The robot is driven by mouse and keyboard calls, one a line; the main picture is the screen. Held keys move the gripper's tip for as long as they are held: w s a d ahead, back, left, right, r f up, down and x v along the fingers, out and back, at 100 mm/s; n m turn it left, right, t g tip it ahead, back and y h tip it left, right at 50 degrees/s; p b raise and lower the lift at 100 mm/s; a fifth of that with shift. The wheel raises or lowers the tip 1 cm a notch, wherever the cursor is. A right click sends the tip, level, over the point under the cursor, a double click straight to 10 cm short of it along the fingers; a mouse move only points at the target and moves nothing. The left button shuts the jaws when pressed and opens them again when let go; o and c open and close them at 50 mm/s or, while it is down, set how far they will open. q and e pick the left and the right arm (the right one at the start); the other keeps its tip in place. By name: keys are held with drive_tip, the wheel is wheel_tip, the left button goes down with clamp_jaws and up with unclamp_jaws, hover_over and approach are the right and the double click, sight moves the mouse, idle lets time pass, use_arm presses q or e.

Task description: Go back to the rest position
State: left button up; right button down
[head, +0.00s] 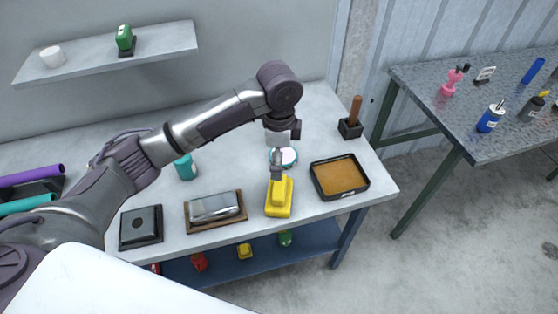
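My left arm reaches in from the left across the grey workbench (347,204). Its gripper (277,170) points down just above a yellow object (279,198) near the bench's front edge. The fingers are small and overlap the top of the yellow object, so I cannot tell whether they touch it or are open or shut. A silver muffler-like piece (214,206) lies on a brown board left of the yellow object. My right gripper is not in view.
An orange-brown filled black tray (340,178) sits right of the gripper. A black holder with a wooden handle (351,126) stands behind it. A black square block (141,227), a teal cylinder (185,168) and a round white-teal item (288,157) are also on the bench. A second table (440,118) stands right.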

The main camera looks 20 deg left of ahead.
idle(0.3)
use_arm(q)
drive_tip(key=s+d+f+n+t+h, duration=0.2)
drive_tip(key=s+d+f+n+h, duration=0.15)
drive_tip(key=s+d+f, duration=0.5)
drive_tip(key=s+a+f+n+t+y, duration=0.25)
drive_tip(key=s+a+n, duration=0.75)
drive_tip(key=s+a, duration=0.55)
drive_tip(key=s+d+f+g+b, duration=0.1)
drive_tip(key=s+f+g+b, duration=0.15)
drive_tip(key=f, duration=2.65)
drive_tip(key=s+a+f+g+y+b, duration=0.1)
drive_tip(key=s+a+f, duration=0.1)
drive_tip(key=s+f, duration=1.4)
drive_tip(key=shift+s+a+f, duration=0.25)
drive_tip(key=shift+s+f, duration=0.1)
drive_tip(key=shift+f, duration=0.05)
